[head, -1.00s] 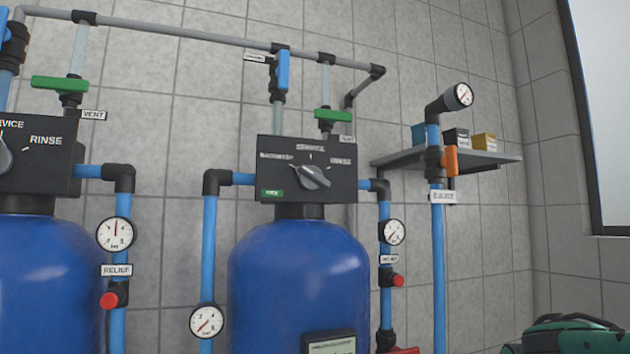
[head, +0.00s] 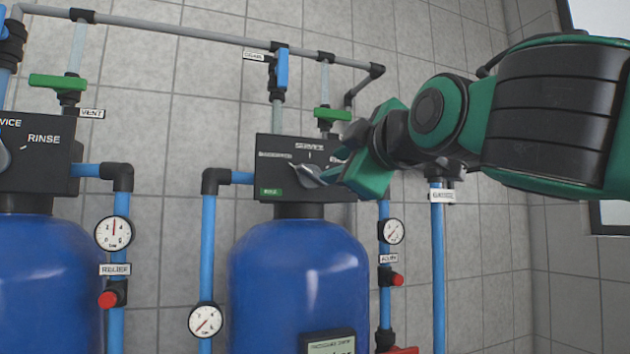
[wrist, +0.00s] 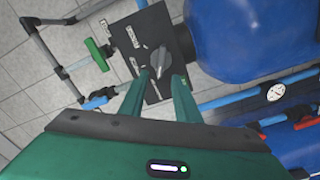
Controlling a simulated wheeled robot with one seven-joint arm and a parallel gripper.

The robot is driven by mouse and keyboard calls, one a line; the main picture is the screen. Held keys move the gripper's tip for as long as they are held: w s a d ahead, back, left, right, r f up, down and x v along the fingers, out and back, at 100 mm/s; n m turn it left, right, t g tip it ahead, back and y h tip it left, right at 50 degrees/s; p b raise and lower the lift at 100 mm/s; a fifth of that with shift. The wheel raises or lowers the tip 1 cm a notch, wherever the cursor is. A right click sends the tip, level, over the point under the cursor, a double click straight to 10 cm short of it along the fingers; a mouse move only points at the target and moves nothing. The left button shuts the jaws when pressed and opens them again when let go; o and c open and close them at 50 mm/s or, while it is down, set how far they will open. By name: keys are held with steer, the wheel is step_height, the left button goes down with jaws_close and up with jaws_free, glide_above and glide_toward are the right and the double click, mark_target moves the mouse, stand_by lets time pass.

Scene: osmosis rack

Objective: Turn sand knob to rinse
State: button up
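A dark control box (head: 275,150) tops the middle blue tank and has a grey knob (head: 306,174). The knob's slim end points up-left, toward the label on the left side; a SERVICE label is above it. The right-hand label is mostly hidden by my gripper. My gripper (head: 336,171) has come in from the right, its fingertips close to the knob. In the wrist view the knob (wrist: 161,60) lies between and just beyond the tips of the two spread green fingers (wrist: 160,78). I cannot tell whether they touch it. A second box (head: 45,165) at left reads RINSE; its knob is partly cut off.
Blue pipes with gauges (head: 392,231) and red relief knobs (head: 397,279) flank the tank (head: 300,280).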

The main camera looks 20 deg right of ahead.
mark_target(315, 175)
steer(key=w, duration=1)
steer(key=shift+f, duration=0.15)
jaws_close()
